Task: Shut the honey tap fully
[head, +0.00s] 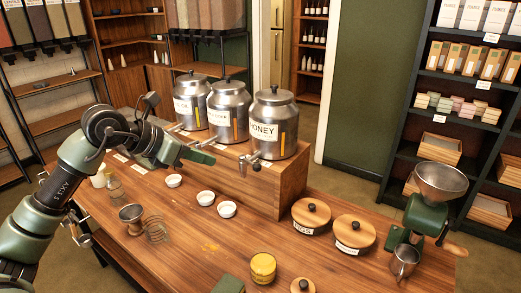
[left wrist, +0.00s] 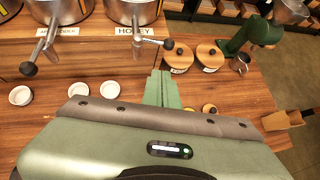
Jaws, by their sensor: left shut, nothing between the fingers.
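The honey urn (head: 273,125) is a steel pot with a black-knobbed lid and a HONEY label, rightmost of three on a wooden block. Its tap (head: 247,160) sticks out at the front. In the left wrist view the honey tap lever (left wrist: 155,41) points sideways to the right and ends in a black knob. No stream shows beneath it. My left gripper (head: 205,156) is shut and empty, in front of the urns and left of the honey tap in the head view. In the left wrist view its green fingers (left wrist: 162,88) are below the lever, apparently apart from it. My right gripper is out of view.
The middle urn's tap (left wrist: 44,50) is close by on the left, its lever pointing toward the camera. White bowls (head: 227,209) stand below on the table. Lidded wooden-topped containers (head: 311,214) and a green grinder (head: 424,215) stand to the right.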

